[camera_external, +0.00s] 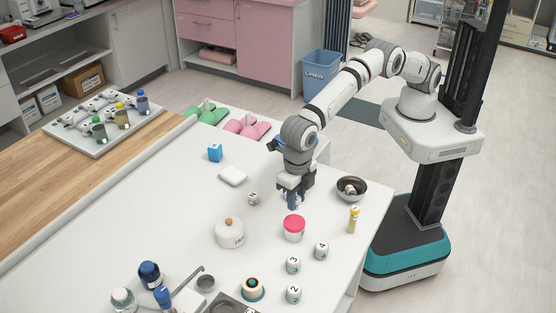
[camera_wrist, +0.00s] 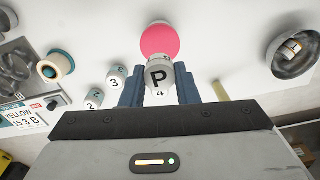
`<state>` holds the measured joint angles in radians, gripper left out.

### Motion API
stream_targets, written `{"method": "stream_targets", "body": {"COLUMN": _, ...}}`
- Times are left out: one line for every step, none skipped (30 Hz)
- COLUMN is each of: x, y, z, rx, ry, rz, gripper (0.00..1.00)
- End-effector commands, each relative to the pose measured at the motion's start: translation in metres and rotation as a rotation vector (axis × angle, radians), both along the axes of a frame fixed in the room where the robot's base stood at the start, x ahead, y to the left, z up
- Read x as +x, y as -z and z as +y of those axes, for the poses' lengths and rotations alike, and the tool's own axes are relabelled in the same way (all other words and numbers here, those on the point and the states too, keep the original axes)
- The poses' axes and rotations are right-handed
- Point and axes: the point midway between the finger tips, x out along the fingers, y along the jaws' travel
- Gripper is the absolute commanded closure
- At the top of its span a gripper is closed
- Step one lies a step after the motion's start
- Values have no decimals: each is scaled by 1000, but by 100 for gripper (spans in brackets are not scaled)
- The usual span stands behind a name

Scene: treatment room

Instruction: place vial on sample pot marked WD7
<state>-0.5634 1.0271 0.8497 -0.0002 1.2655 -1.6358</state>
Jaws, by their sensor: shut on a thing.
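The piece is mostly hidden by the fingers in the external view. A pot with a pink lid (camera_external: 294,227) stands just in front of the gripper; its lid (camera_wrist: 159,40) shows beyond the held piece in the wrist view. A slim yellow vial (camera_external: 354,219) stands upright near the table's right edge. I cannot read WD7 on anything.
A dark bowl (camera_external: 351,189) holding something stands right of the gripper. A white lidded jar (camera_external: 229,234) and a small marked pot (camera_external: 253,198) stand to the left.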

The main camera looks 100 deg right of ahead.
Motion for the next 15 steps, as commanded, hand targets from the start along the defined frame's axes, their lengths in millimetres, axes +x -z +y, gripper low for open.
{"method": "stream_targets", "body": {"x": 0, "y": 7, "z": 0, "rx": -1, "ry": 0, "rz": 2, "gripper": 94}}
{"method": "stream_targets", "body": {"x": 0, "y": 11, "z": -1, "rx": -1, "ry": 0, "rz": 2, "gripper": 94}}
{"method": "stream_targets", "body": {"x": 0, "y": 15, "z": -1, "rx": -1, "ry": 0, "rz": 2, "gripper": 94}}
{"method": "stream_targets", "body": {"x": 0, "y": 17, "z": 0, "rx": 0, "ry": 0, "rz": 0, "gripper": 94}}
{"method": "stream_targets", "body": {"x": 0, "y": 19, "z": 0, "rx": 0, "ry": 0, "rz": 0, "gripper": 94}}
{"method": "stream_targets", "body": {"x": 0, "y": 21, "z": 0, "rx": 1, "ry": 0, "rz": -1, "gripper": 94}}
{"method": "stream_targets", "body": {"x": 0, "y": 24, "z": 0, "rx": 0, "ry": 0, "rz": 0, "gripper": 94}}
{"method": "stream_targets", "body": {"x": 0, "y": 26, "z": -1, "rx": -1, "ry": 0, "rz": 1, "gripper": 94}}
{"method": "stream_targets", "body": {"x": 0, "y": 31, "z": -1, "rx": -1, "ry": -1, "rz": 1, "gripper": 94}}
{"method": "stream_targets", "body": {"x": 0, "y": 36, "z": -1, "rx": -1, "ry": -1, "rz": 1, "gripper": 94}}
{"method": "stream_targets", "body": {"x": 0, "y": 40, "z": -1, "rx": -1, "ry": -1, "rz": 2, "gripper": 94}}
{"method": "stream_targets", "body": {"x": 0, "y": 46, "z": -1, "rx": -1, "ry": -1, "rz": 2, "gripper": 94}}
{"method": "stream_targets", "body": {"x": 0, "y": 50, "z": -1, "rx": -1, "ry": -1, "rz": 1, "gripper": 94}}
{"method": "stream_targets", "body": {"x": 0, "y": 54, "z": -1, "rx": -1, "ry": -1, "rz": 1, "gripper": 94}}
{"method": "stream_targets", "body": {"x": 0, "y": 57, "z": -1, "rx": -1, "ry": -1, "rz": 1, "gripper": 94}}
